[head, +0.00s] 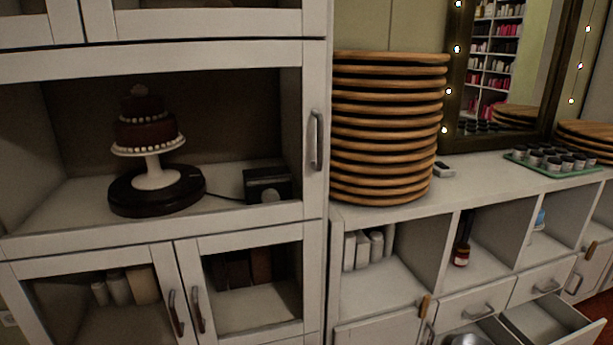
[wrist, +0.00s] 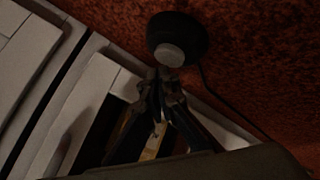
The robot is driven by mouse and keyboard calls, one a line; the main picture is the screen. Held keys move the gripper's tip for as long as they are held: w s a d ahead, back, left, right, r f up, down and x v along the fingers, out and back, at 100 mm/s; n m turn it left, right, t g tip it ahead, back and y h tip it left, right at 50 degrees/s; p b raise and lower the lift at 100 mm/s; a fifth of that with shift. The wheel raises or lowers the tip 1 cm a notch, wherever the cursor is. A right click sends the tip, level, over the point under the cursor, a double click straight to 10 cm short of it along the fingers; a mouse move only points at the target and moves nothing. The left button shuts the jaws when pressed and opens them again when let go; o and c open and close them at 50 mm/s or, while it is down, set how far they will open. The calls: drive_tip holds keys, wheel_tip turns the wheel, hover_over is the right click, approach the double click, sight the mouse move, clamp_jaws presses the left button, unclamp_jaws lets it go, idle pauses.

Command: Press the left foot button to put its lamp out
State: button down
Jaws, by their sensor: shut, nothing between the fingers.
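A round black foot button (wrist: 178,40) with a grey cap lies on the red-brown carpet in the wrist view. A thin cable runs from it to the right. I cannot tell from this view whether it is the left one. My gripper (wrist: 166,76) is shut and empty, its tips just below the button in the picture; whether they touch it is unclear. In the head view, a dark turntable (head: 155,197) with a cake (head: 147,125) on a white stand is joined by a cable to a small black box (head: 267,186). No lit lamp shows on the box.
White cabinet fronts (wrist: 70,110) run close along the left in the wrist view; carpet (wrist: 265,60) is open to the right. In the head view, a tall stack of wooden boards (head: 388,130) stands on the counter, and a drawer (head: 550,322) is pulled out at lower right.

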drive_tip(key=shift+r, duration=0.1)
wheel_tip(320, 180, up, 6)
drive_tip(key=p, duration=0.5)
